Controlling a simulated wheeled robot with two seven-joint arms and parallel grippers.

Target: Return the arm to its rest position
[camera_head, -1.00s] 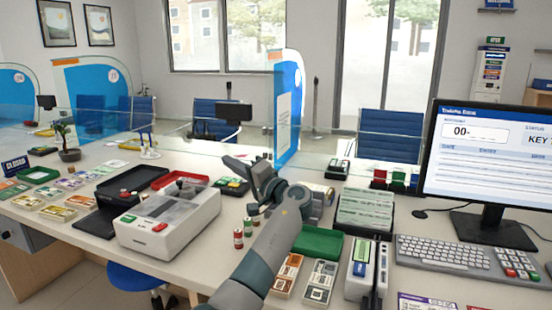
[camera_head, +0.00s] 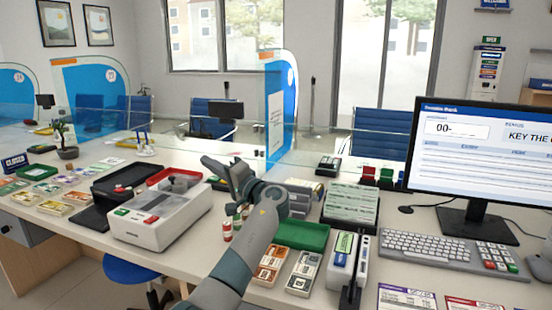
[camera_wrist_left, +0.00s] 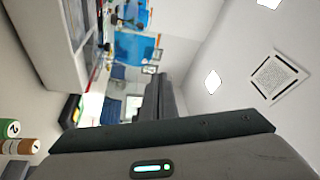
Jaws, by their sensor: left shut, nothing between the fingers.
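My left arm (camera_head: 243,252) reaches up from the bottom middle of the head view, over the counter. Its gripper (camera_head: 210,163) is shut and empty. It is in front of the blue divider panel (camera_head: 280,110) and right of the white counting machine (camera_head: 160,212). In the left wrist view, the closed dark fingers (camera_wrist_left: 160,98) point away from the camera with nothing between them. My right gripper is in neither view.
Rolls (camera_head: 227,230) stand just left of my forearm. A green tray (camera_head: 302,236) and banknote bundles (camera_head: 302,272) lie to its right. Further right are a card device (camera_head: 345,262), a keyboard (camera_head: 428,247) and a monitor (camera_head: 478,160).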

